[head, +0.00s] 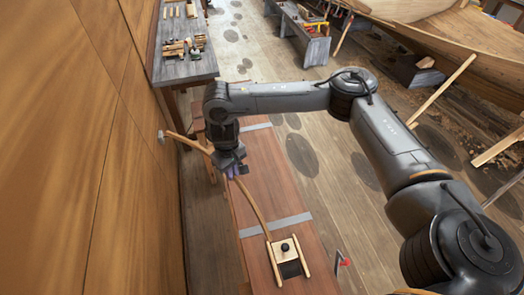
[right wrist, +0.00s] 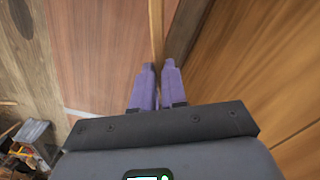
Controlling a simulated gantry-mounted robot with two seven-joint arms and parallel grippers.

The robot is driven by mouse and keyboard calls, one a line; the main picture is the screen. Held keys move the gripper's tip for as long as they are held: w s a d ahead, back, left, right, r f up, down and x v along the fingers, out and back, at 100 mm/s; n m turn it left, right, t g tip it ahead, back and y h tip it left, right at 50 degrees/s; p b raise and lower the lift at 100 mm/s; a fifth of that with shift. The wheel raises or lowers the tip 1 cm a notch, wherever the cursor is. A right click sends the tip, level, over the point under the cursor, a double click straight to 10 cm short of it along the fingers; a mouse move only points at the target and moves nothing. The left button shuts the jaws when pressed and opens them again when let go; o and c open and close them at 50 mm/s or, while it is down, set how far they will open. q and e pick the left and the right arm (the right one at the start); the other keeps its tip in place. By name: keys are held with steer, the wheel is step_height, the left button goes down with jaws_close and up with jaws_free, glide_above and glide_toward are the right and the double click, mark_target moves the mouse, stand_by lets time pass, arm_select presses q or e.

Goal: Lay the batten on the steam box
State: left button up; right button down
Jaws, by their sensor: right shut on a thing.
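The batten (head: 256,207) is a long, thin, curved light-wood strip. It runs from the wall side at upper left down toward the near end of the steam box. My right gripper (head: 234,170) is shut on it near its middle, over the box's left edge. In the right wrist view, the purple fingers (right wrist: 157,82) close around the batten (right wrist: 156,30). The steam box (head: 272,178) is a long reddish-brown wooden box with grey metal straps. I cannot tell whether the batten touches its top. My left gripper is not in view.
A small wooden frame with a black knob (head: 285,247) sits on the box's near end. A tall wooden wall (head: 130,170) stands close on the left. A workbench (head: 190,68) with tools stands beyond. A boat hull (head: 450,45) is at upper right. Open floor lies right of the box.

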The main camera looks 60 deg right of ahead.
steer(key=s+d+f+m+b, duration=0.15)
steer(key=s+d, duration=0.25)
steer(key=d, duration=0.4)
steer(key=s+d+f+m+b, duration=0.15)
steer(key=s+d, duration=0.25)
steer(key=d, duration=0.5)
steer(key=s+d+f+m, duration=0.1)
steer(key=s+d+m, duration=0.2)
steer(key=s+d, duration=0.35)
steer(key=b, duration=0.4)
glide_above(272, 167)
step_height(272, 167, down, 7)
steer(key=shift+r, duration=0.15)
steer(key=shift+f, duration=0.3)
step_height(272, 167, down, 3)
steer(key=shift+r, duration=0.2)
steer(key=shift+f, duration=0.35)
steer(key=shift+f, duration=0.1)
steer(key=c, duration=1.2)
jaws_free()
steer(key=shift+o, duration=0.2)
